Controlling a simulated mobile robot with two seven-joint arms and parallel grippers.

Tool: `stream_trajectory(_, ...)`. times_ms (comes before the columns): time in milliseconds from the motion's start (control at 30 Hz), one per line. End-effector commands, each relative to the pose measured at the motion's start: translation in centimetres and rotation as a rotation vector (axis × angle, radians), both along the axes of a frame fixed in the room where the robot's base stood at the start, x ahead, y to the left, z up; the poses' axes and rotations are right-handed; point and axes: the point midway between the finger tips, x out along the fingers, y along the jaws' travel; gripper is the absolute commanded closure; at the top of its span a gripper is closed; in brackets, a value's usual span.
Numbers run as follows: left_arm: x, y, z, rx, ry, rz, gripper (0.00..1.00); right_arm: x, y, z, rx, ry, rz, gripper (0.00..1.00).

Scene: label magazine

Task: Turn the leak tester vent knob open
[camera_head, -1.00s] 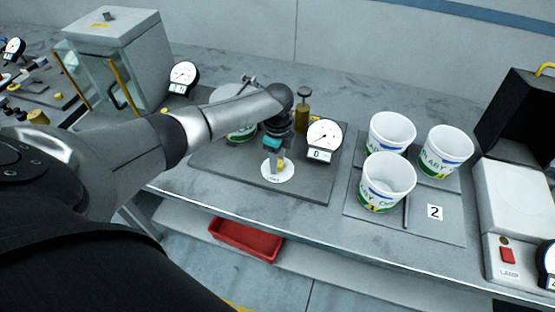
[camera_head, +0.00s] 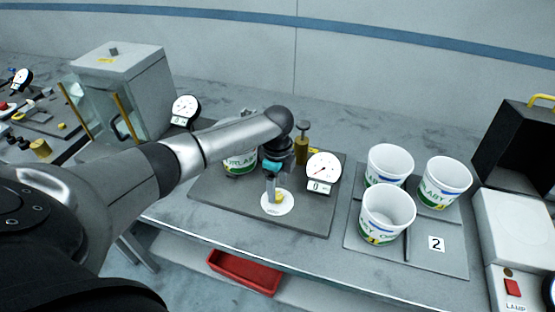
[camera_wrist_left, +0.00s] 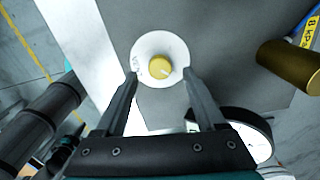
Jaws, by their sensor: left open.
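The vent knob is a small round yellow knob (camera_head: 281,198) with a pale pointer mark, on a white disc (camera_head: 286,208) on the leak tester's dark plate (camera_head: 221,197). My left gripper (camera_head: 273,197) points down at it, partly hiding it in the head view. In the left wrist view the knob (camera_wrist_left: 159,66) lies between the two spread fingertips (camera_wrist_left: 160,76), with gaps on both sides, so it is not gripped. My right gripper is not in view.
A dial gauge (camera_head: 323,168) and a brass cylinder (camera_head: 302,150) stand close behind and right of the gripper. A white cup (camera_head: 240,160) is behind my arm. Three white cups (camera_head: 388,213) stand on a tray (camera_head: 420,252) at right. A red bin (camera_head: 243,273) sits below.

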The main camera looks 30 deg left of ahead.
Motion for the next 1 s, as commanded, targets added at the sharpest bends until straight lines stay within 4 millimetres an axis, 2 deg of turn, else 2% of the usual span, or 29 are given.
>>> stream_trajectory(33,0.1,0.1,1.4,0.001,-0.006,0.0,0.28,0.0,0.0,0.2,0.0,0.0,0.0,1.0)
stream_trajectory(300,0.1,0.0,7.8,0.0,-0.005,0.0,0.28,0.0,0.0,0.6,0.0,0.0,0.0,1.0)
stream_trajectory(500,0.1,0.0,10.8,-0.001,-0.002,0.0,0.28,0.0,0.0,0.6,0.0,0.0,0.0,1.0)
stream_trajectory(700,0.0,0.0,12.0,-0.001,-0.002,0.001,0.28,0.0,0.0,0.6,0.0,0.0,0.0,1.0)
stream_trajectory(1000,0.0,0.0,12.0,-0.001,-0.001,0.0,0.28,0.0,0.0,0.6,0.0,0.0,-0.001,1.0)
